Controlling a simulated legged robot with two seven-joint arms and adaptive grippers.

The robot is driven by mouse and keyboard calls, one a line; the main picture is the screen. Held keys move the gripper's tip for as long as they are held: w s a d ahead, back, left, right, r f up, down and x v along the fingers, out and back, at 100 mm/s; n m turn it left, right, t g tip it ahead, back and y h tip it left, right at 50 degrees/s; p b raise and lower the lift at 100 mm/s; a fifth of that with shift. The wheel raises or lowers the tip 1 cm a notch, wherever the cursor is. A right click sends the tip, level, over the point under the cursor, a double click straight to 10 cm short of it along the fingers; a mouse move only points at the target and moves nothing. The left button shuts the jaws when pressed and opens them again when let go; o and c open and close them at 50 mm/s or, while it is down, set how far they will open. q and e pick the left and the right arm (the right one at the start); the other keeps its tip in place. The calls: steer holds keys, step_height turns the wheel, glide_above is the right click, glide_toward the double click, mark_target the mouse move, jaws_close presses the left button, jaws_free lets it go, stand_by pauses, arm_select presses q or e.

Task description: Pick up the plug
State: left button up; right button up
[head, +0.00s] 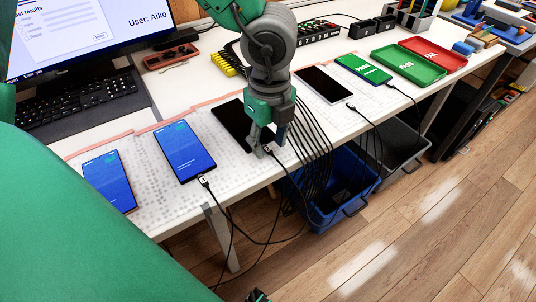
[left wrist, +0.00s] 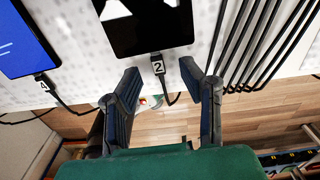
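A black plug labelled 2 (left wrist: 157,67) sits at the lower edge of a black-screened phone (left wrist: 145,25) in the left wrist view, with its cable bending down from it. In the head view this plug (head: 268,149) shows between the fingers of my left gripper (head: 268,148). In the left wrist view my left gripper (left wrist: 160,92) is open, its fingers on either side of the cable and just short of the plug. Another plug, labelled 4 (left wrist: 42,86), is at a blue-screened phone (left wrist: 22,40). A dark and green part at the head view's bottom edge may be my right gripper (head: 257,295).
Several black cables (head: 312,140) hang over the table's front edge just right of the gripper. A blue bin (head: 335,190) stands below. Other phones lie along the white table, with a green tray (head: 408,66) and a red tray (head: 432,54) at the right.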

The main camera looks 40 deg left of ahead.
mark_target(270, 150)
arm_select(q)
steer(key=shift+d+f, duration=0.3)
steer(key=shift+f, duration=0.2)
steer(key=shift+d, duration=0.15)
steer(key=shift+a+r, duration=0.1)
steer(key=shift+a, duration=0.15)
steer(key=shift+a+f, duration=0.25)
steer(key=shift+a, duration=0.35)
steer(key=c, duration=0.4)
steer(key=shift+d, duration=0.25)
jaws_close()
steer(key=shift+d+r, duration=0.15)
steer(key=shift+d, duration=0.3)
steer(key=shift+a+r, duration=0.25)
steer(key=shift+r, duration=0.05)
step_height(270, 150, up, 10)
steer(key=p, duration=0.4)
steer(key=shift+f, duration=0.2)
arm_select(e)
steer(key=r, duration=0.3)
steer(key=shift+d+r, duration=0.2)
steer(key=shift+r, duration=0.05)
